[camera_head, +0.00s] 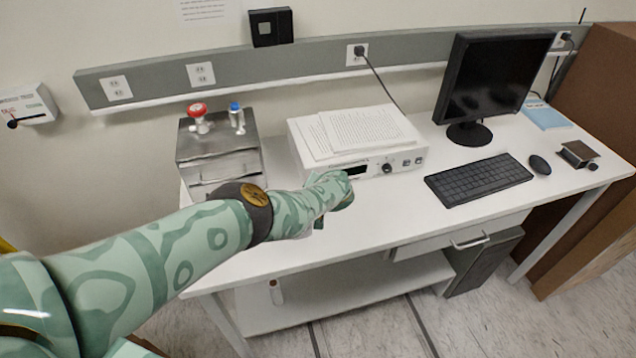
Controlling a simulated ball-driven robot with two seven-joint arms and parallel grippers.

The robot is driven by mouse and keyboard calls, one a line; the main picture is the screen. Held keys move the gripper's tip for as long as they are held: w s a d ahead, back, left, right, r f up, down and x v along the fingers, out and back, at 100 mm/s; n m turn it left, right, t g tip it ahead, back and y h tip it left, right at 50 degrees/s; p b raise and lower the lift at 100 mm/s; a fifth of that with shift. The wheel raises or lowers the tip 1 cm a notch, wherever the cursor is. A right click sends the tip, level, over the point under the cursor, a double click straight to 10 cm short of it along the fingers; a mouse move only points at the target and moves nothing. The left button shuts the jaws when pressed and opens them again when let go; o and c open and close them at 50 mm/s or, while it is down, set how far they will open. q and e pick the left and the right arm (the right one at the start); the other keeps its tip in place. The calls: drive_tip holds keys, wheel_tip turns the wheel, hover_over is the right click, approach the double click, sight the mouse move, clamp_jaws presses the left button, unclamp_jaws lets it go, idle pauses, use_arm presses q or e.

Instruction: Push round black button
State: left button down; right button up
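A white box-shaped device (403,160) stands on the desk with a dark display on its front. A round black button or knob (387,168) sits on that front, right of the display, with small square buttons further right. My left arm reaches in from the left. Its gripper (338,192) is in front of the device's left front part, left of the round black button and apart from it in the picture. The gripper hides part of the device's front. Its fingers are too small and turned away to tell open from shut. My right gripper is not in view.
Papers (358,130) lie on the device. A metal box (218,155) with a red and a blue knob stands left. A monitor (487,85), keyboard (478,180) and mouse (539,164) are right. The white desk (390,208) is clear in front of the device.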

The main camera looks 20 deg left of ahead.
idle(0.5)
use_arm(q)
drive_tip(key=shift+w+a+b, duration=0.3)
drive_tip(key=shift+w+b, duration=0.1)
drive_tip(key=shift+w, duration=0.1)
idle(0.3)
drive_tip(key=shift+s+d+r+p, duration=0.1)
drive_tip(key=shift+s+d+p, duration=0.05)
drive_tip(key=shift+s+p, duration=0.2)
drive_tip(key=shift+s+d, duration=0.1)
drive_tip(key=shift+s, duration=0.1)
